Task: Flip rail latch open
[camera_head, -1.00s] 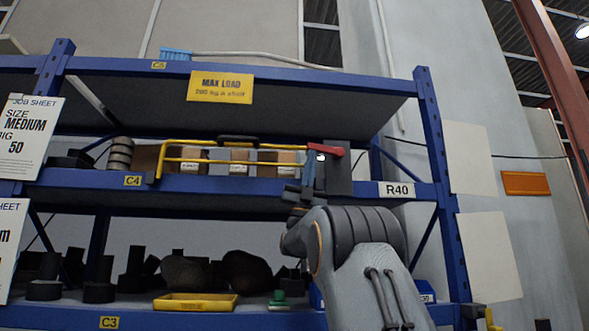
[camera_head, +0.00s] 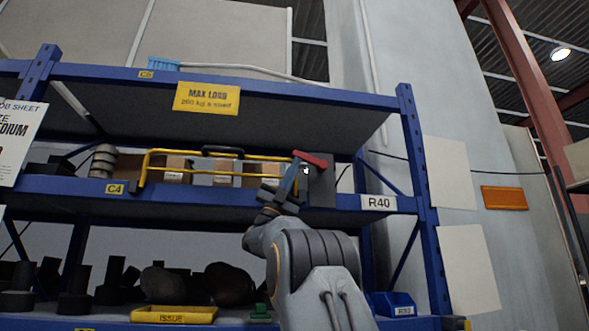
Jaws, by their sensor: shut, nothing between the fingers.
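The red latch (camera_head: 312,160) sits at the right end of the yellow rail (camera_head: 222,154) on the middle shelf. It lies roughly along the rail's line, tilted a little down to the right in the picture, against a dark upright block (camera_head: 322,186). My gripper (camera_head: 294,172) is shut and empty, pointing up just left of and below the latch. My wrist and arm hide part of the shelf edge below.
Boxes (camera_head: 178,170) stand behind the rail, which has a black handle (camera_head: 222,151) on top. The blue rack's right post (camera_head: 424,200) stands right of my arm. A yellow tray (camera_head: 173,314) and a blue bin (camera_head: 393,304) lie below. Open wall space is at right.

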